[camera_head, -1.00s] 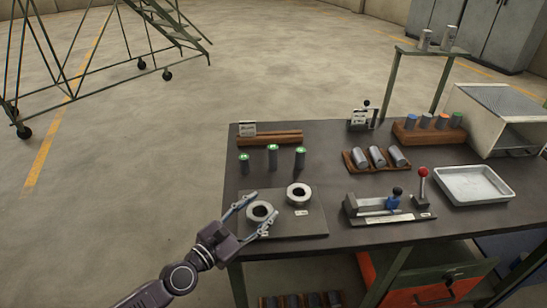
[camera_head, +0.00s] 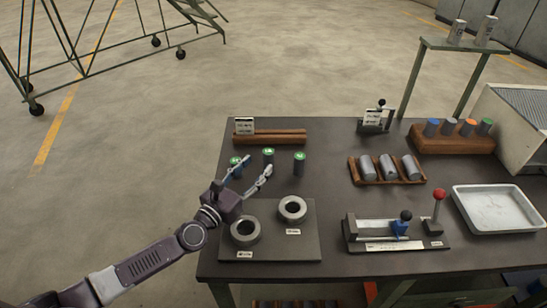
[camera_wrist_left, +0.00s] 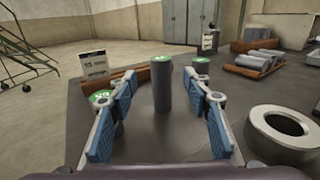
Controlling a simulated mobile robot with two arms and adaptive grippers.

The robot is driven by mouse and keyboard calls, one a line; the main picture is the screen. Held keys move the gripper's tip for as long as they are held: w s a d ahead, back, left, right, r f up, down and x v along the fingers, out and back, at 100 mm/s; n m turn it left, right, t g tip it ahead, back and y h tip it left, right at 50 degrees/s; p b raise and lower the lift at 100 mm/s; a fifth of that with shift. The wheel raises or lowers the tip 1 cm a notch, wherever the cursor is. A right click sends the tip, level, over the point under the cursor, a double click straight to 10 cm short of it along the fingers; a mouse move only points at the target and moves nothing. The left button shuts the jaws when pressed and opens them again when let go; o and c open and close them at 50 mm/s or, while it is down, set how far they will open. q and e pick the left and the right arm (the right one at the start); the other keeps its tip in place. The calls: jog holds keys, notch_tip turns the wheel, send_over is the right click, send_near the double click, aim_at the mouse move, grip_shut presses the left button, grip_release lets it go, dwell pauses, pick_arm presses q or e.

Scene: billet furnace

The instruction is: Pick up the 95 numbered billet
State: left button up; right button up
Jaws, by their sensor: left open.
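Three upright dark cylindrical billets with green tops stand on the dark table: a left one (camera_head: 235,162), a middle one (camera_head: 268,158) and a right one (camera_head: 300,164). I cannot read the numbers on their tops. My left gripper (camera_head: 253,173) is open and empty, just in front of the left and middle billets. In the left wrist view, the middle billet (camera_wrist_left: 162,88) stands ahead, between the two open fingers (camera_wrist_left: 164,92). The left billet (camera_wrist_left: 101,98) is partly hidden behind the left finger, and the right billet (camera_wrist_left: 200,68) stands beyond the right fingertip. My right gripper is out of view.
A wooden rack (camera_head: 270,137) with a sign (camera_head: 244,125) is behind the billets. Grey cylinders (camera_head: 388,167), a clamp fixture (camera_head: 395,232) and a white tray (camera_head: 494,210) are to the right.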

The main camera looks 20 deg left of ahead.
aim_at(265, 157)
pick_arm(q)
jog(key=shift+w+d+r, duration=0.15)
jog(key=shift+w, duration=0.3)
jog(key=shift+w+d+r, duration=0.15)
jog(key=shift+w, duration=0.3)
jog(key=p+x, duration=0.1)
jog(key=x, duration=0.3)
jog(key=shift+w+f, duration=0.1)
jog(key=shift+w, duration=0.05)
jog(key=shift+w+d, duration=0.15)
jog(key=shift+w, duration=0.2)
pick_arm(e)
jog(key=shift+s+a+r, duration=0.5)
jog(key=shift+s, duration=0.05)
pick_arm(q)
grip_shut()
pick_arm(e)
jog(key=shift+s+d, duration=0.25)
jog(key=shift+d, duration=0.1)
